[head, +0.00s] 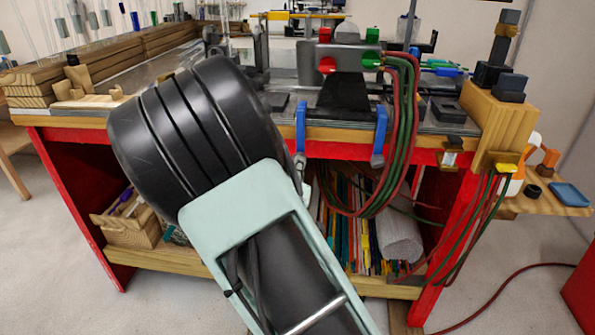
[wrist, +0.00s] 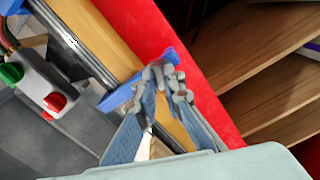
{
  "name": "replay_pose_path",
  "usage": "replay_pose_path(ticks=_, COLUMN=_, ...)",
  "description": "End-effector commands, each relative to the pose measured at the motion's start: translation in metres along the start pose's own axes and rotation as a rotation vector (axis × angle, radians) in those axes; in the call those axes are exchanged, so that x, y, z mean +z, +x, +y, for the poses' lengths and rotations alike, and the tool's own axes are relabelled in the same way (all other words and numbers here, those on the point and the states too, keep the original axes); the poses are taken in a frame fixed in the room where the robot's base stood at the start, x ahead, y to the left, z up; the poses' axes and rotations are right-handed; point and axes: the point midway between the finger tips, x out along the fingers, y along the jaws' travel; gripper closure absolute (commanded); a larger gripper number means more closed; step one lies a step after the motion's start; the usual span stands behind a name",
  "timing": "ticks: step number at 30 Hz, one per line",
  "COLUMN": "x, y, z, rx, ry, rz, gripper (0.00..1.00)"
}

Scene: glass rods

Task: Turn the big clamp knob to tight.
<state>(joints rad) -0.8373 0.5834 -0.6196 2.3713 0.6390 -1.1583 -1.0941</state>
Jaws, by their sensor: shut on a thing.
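The big clamp is blue and sits on the front edge of the workbench (head: 225,122). In the head view its upright bar (head: 301,122) shows just right of my arm. In the wrist view parts of the blue clamp (wrist: 118,98) show around the fingertips. My gripper (wrist: 165,84) is at the clamp, below the bench edge, with its fingers closed in on the knob. The knob itself is mostly hidden between the fingers, so its turn position cannot be read. In the head view my arm hides most of the gripper.
A second blue clamp (head: 380,135) stands to the right on the same edge. Red and green hoses (head: 400,130) hang from the torch (head: 345,65) close by. The red bench frame (wrist: 205,75) and wooden shelves (wrist: 245,65) are near the gripper.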

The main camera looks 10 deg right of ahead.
Motion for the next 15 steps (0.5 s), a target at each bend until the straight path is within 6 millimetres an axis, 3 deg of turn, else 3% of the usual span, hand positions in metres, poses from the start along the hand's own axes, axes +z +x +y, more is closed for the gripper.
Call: replay_pose_path(ticks=15, x=0.0012, y=-0.0003, z=-0.0032, rx=-0.001, ry=0.463, rz=0.0, gripper=1.0)
